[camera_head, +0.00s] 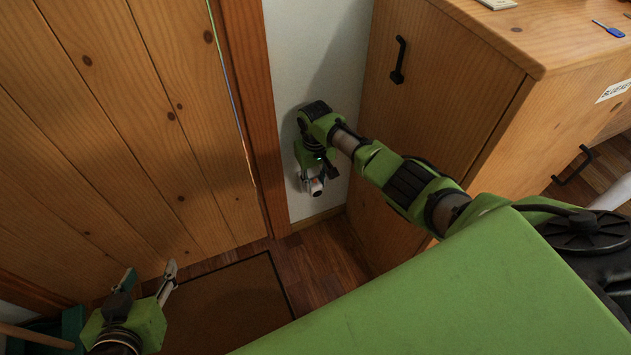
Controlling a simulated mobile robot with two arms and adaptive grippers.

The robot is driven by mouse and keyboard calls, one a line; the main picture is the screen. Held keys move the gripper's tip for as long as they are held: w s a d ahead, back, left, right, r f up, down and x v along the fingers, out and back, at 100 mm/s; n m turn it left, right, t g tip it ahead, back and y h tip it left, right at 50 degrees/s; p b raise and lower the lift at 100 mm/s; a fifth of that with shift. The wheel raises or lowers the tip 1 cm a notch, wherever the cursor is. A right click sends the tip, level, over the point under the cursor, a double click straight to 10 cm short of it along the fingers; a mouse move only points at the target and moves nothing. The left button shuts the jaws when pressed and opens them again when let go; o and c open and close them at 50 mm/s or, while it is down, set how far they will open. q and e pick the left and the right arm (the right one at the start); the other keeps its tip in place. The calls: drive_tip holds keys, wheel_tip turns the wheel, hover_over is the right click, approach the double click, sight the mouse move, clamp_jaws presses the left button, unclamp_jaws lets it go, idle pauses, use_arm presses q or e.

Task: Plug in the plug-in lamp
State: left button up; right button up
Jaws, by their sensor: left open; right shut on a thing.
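My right arm reaches down to the narrow white wall between the wooden door and the cabinet. My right gripper (317,180) points down close to this wall and is shut on a small pale thing (316,187), which seems to be the plug-in lamp. Most of it is hidden by the gripper and its shape is hard to make out. No wall socket shows; I cannot tell whether the lamp touches the wall. My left gripper (151,273) is open and empty at the lower left, above the floor near the door.
A plank door (110,130) with a wooden frame fills the left. A wooden cabinet (440,90) with a black handle stands close on the right of the white wall (310,60). A brown mat (230,310) lies on the floor. A blue key (608,28) lies on the cabinet top.

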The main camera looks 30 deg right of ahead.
drive_tip(key=o, duration=0.9)
drive_tip(key=shift+w+r, duration=0.1)
drive_tip(key=shift+w, duration=0.1)
drive_tip(key=o, duration=0.3)
drive_tip(key=shift+s, duration=0.1)
wheel_tip(320, 180, up, 12)
drive_tip(key=shift+f, duration=0.1)
